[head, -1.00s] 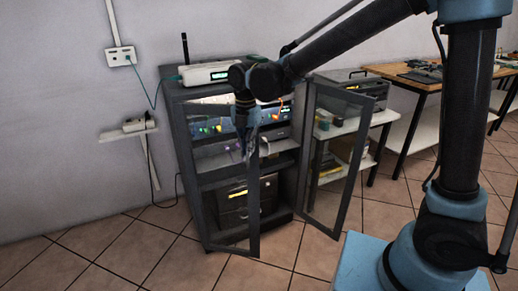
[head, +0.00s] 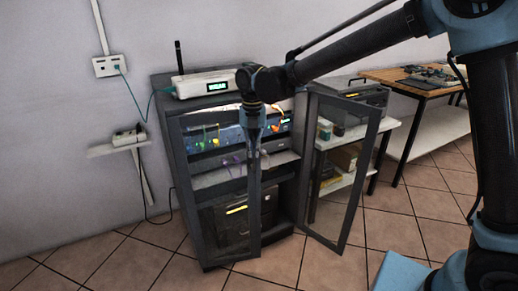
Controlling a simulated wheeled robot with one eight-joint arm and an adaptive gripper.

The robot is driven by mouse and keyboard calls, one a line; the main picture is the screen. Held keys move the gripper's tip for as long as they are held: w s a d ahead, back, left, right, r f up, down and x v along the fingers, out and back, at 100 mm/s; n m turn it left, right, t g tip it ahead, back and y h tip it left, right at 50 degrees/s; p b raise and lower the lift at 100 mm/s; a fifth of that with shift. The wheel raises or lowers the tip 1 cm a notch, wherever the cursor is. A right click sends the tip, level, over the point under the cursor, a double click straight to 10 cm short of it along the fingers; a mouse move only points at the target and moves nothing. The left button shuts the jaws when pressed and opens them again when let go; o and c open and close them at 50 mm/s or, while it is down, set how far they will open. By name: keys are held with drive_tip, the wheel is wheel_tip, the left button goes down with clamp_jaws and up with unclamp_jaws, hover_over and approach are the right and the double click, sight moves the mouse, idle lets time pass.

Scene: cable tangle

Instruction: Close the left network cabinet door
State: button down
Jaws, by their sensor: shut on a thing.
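The dark grey network cabinet (head: 165,130) stands against the wall, with lit gear and cables on its upper shelves. Its left door (head: 222,262) is a dark frame with a see-through pane and stands partly open across the left of the front. Its right door (head: 345,210) is swung wide open to the right. My gripper (head: 254,148) is shut on the free edge of the left door, near the upper half. The fingertips are small and partly merge with the door frame.
A white router (head: 205,83) sits on the cabinet top. A small wall shelf (head: 115,147) holds a power box at the left. A white shelf unit (head: 355,135) and a wooden table (head: 410,85) stand to the right. The tiled floor in front is clear.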

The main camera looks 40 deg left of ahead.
drive_tip(key=shift+w, duration=0.15)
drive_tip(key=c, duration=1.7)
unclamp_jaws()
drive_tip(key=shift+d, duration=0.15)
drive_tip(key=shift+r, duration=0.1)
drive_tip(key=shift+r, duration=0.2)
wheel_tip(320, 180, up, 11)
drive_tip(key=shift+r, duration=0.2)
